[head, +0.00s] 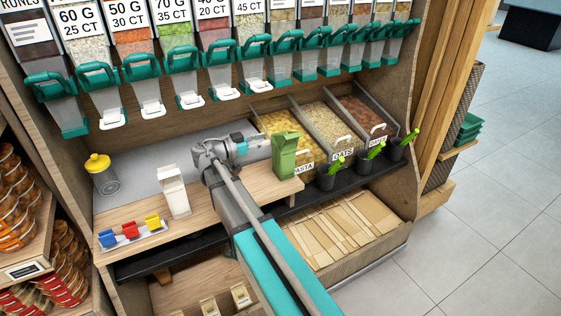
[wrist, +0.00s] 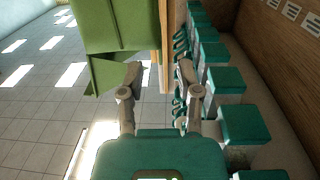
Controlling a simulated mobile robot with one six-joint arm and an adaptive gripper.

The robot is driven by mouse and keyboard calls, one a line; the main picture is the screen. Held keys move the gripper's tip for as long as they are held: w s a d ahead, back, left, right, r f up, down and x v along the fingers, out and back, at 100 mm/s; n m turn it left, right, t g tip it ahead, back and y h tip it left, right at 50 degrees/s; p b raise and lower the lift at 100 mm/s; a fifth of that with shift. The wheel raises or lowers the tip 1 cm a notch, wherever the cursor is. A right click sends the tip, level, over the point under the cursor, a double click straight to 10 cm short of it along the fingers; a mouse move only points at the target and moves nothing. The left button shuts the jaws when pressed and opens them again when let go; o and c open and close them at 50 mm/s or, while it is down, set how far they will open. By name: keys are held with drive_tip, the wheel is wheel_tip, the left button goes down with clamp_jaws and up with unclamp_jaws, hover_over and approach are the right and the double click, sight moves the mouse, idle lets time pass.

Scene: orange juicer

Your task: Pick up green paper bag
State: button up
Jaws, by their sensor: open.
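The green paper bag (head: 285,156) stands upright on the right end of the wooden shelf in the head view. In the wrist view the bag (wrist: 112,28) fills the upper left, ahead of the fingers and mostly left of their middle line. My gripper (head: 262,142) is just left of the bag in the head view. In the wrist view my gripper (wrist: 158,68) has its two fingers spread, with nothing held between them. I cannot tell whether a finger touches the bag.
A white carton (head: 174,192), a yellow-lidded jar (head: 102,175) and a tray of coloured clips (head: 133,238) are on the left. Bins of pasta and oats (head: 325,132) with black scoop cups (head: 328,178) stand right of the bag. Dispensers with green handles (head: 182,62) hang above.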

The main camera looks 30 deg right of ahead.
sight(280, 135)
drive_tip(key=shift+d, duration=0.25)
drive_tip(key=shift+d, duration=3.05)
clamp_jaws()
